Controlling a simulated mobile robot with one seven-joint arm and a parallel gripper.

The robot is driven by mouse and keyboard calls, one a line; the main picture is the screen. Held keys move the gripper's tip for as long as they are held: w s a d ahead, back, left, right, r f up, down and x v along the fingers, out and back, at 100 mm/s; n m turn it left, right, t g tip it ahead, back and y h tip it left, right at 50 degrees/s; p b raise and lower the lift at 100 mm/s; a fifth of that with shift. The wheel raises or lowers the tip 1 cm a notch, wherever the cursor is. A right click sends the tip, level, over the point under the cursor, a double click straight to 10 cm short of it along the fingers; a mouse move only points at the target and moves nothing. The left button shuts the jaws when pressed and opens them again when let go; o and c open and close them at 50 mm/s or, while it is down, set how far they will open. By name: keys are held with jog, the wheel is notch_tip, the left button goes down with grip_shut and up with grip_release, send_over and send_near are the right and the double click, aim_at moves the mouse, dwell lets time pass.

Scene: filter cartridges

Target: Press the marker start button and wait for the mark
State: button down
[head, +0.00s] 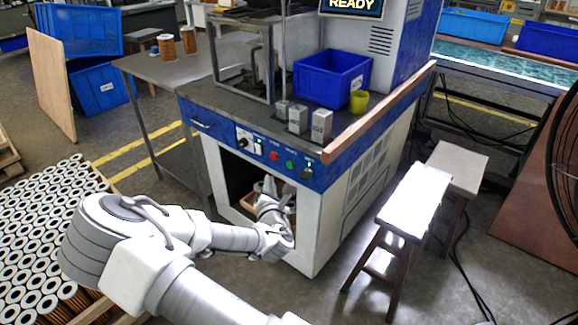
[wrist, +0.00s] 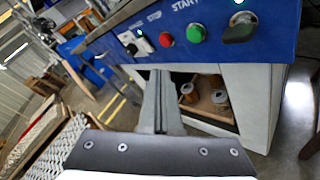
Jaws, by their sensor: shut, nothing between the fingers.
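The marker machine has a blue front panel (head: 262,150) with a green start button (head: 290,164) and a red stop button (head: 274,156) to its left. In the wrist view the green button (wrist: 196,33) sits under the word START, and the red button (wrist: 166,39) is beside it. The display (head: 352,5) at the top reads READY. My gripper (wrist: 160,73) is shut and empty. Its fingertips are below the panel, in front of the cabinet opening, apart from the buttons. In the head view my arm partly covers the opening.
A dark knob (wrist: 240,28) is right of the green button. Filter cartridges (wrist: 220,98) stand inside the open cabinet. Stools (head: 410,205) stand at right; many cartridges (head: 45,225) fill the left.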

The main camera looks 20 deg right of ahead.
jog(key=shift+w+d, duration=0.85)
jog(key=shift+d, duration=0.35)
jog(key=shift+w+d, duration=0.85)
jog(key=shift+d, duration=0.3)
jog(key=shift+d, duration=0.15)
jog(key=shift+w+d, duration=0.2)
jog(key=shift+w, duration=0.05)
jog(key=shift+w+d, duration=0.2)
jog(key=shift+d, duration=0.1)
dwell(0.8)
dwell(0.3)
jog(key=shift+s+a, duration=0.5)
jog(key=shift+a, duration=0.15)
jog(key=s+a, duration=0.1)
jog(key=a, duration=0.1)
jog(key=s+a, duration=0.2)
dwell(0.4)
